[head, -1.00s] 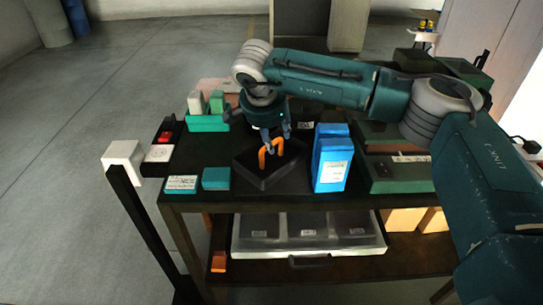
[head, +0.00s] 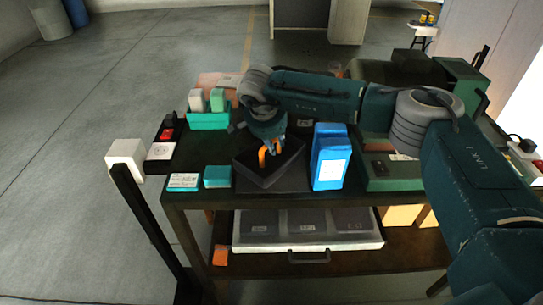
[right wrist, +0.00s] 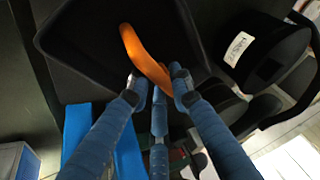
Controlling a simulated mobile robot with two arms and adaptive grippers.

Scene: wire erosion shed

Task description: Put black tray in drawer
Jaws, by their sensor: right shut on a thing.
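The black tray (head: 250,174) lies on the dark table top and has an orange handle (head: 262,157). It also shows in the right wrist view (right wrist: 85,65), with the handle (right wrist: 140,52) rising from it. My right gripper (head: 276,148) is over the tray, its fingers (right wrist: 160,95) closed around the handle's upper part. I cannot tell whether the tray is lifted off the table. The drawer (head: 255,246) is below the table top, pale-rimmed with a dark front handle, and several dark compartments or trays with labels show inside it. My left gripper is not in view.
Blue boxes (head: 330,165) stand close to the tray's right. Two small teal boxes (head: 217,177) lie to its left, and a teal holder (head: 208,121) stands behind them. A green case (head: 392,178) is farther right. A white-topped post (head: 125,158) stands left of the table.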

